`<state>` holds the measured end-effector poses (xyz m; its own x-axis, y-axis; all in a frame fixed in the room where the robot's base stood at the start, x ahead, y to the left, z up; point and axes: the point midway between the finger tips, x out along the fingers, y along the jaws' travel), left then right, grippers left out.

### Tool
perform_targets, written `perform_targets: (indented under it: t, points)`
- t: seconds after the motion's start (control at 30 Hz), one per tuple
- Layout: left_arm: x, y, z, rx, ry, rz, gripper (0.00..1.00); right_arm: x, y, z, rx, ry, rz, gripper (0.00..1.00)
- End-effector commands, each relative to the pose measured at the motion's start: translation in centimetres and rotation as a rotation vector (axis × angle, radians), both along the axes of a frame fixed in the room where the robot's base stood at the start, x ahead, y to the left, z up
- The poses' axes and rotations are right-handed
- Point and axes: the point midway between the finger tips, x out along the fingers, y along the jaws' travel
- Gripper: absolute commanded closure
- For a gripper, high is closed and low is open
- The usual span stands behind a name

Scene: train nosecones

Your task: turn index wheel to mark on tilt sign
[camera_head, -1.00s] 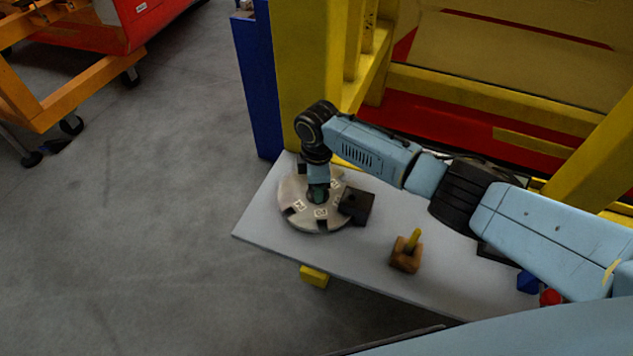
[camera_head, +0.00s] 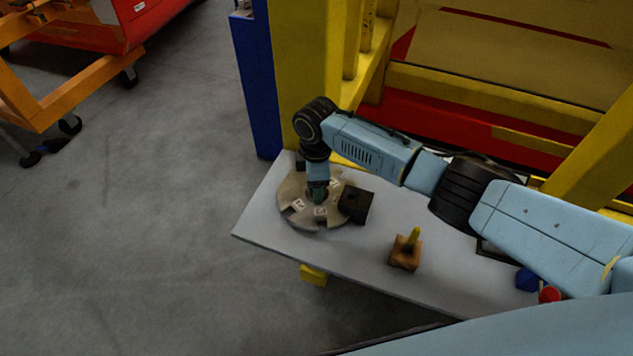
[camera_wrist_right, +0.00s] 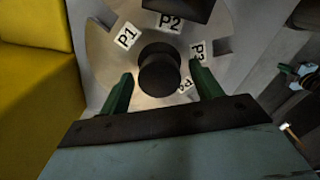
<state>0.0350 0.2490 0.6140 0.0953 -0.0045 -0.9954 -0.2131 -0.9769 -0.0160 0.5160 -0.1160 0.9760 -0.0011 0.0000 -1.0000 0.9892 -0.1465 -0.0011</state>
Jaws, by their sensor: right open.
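The index wheel (camera_head: 287,195) is a flat grey notched disc on the table's left part, with white labels. In the right wrist view its face (camera_wrist_right: 105,55) shows P1, P2, P3 and a partly hidden label around a round black hub (camera_wrist_right: 158,72). My right gripper (camera_head: 318,197) points down over the wheel's middle. In the wrist view its green fingers (camera_wrist_right: 163,88) are apart, one to each side of the hub, with visible gaps. A dark block (camera_head: 358,206) sits at the wheel's right edge. I cannot make out a tilt sign. My left gripper is not in view.
The grey table (camera_head: 350,252) also holds a brown block with a yellow peg (camera_head: 406,250), a blue piece (camera_head: 527,280) and a red piece (camera_head: 550,295). A yellow frame (camera_head: 310,70) stands behind. Floor at left is open.

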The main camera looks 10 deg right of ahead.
Motion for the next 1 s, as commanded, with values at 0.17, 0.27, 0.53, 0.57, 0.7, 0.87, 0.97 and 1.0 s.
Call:
perform_targets:
  t: [0.17,0.27,0.53,0.57,0.7,0.87,0.97,1.0]
  points:
    - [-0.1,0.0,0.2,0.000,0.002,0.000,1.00,0.1,0.0,3.2,0.002,-0.005,0.001,0.35]
    - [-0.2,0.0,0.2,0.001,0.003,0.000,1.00,0.1,0.0,5.6,0.002,-0.006,0.003,0.35]
    - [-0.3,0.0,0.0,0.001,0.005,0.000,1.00,0.1,0.0,10.9,0.001,-0.004,0.001,0.35]
    - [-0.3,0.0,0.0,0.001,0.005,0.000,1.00,0.1,0.0,11.3,0.001,-0.004,0.000,0.35]
    - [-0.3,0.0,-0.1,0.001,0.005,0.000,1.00,0.0,0.0,12.4,0.000,-0.002,0.000,0.35]
    - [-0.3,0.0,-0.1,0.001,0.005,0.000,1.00,0.0,0.0,12.8,0.000,0.000,0.000,0.35]
    - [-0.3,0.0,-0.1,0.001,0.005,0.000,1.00,0.0,0.0,12.8,0.000,-0.001,0.000,0.35]
    - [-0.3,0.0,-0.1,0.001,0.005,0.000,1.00,0.0,0.0,12.8,0.000,-0.001,0.000,0.35]
